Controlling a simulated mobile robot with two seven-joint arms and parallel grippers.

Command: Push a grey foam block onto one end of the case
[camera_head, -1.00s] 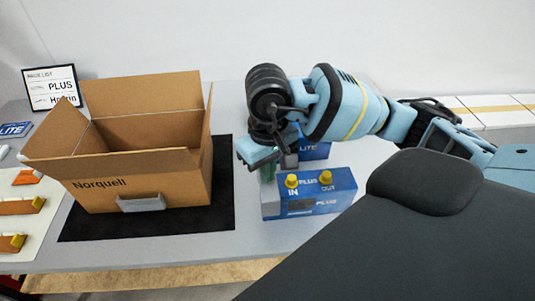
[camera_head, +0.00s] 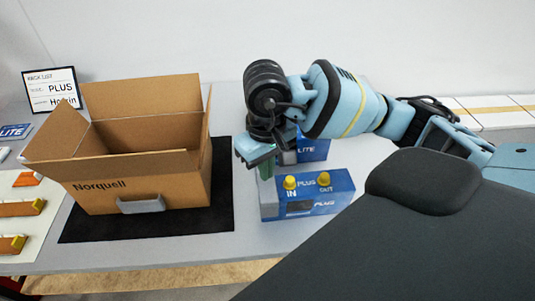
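The case, a blue box marked PLUS (camera_head: 325,202) with two yellow caps labelled IN and OUT, lies on the table right of the black mat. Its left end (camera_head: 269,207) looks grey; I cannot tell whether this is foam. A grey block (camera_head: 141,204) rests against the front of the carton. Another grey piece (camera_head: 288,157) shows behind my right gripper, beside a blue LITE box (camera_head: 314,149). My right gripper (camera_head: 266,169) points down with green fingertips just above and behind the case's left end. Whether it holds anything is unclear. My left gripper is out of view.
An open cardboard carton (camera_head: 140,187) marked Norquell stands on a black mat (camera_head: 222,205). A pack-list sign (camera_head: 51,90) stands at the back left. Orange and yellow parts lie on a white board (camera_head: 22,223) at the left edge. A dark panel fills the lower right.

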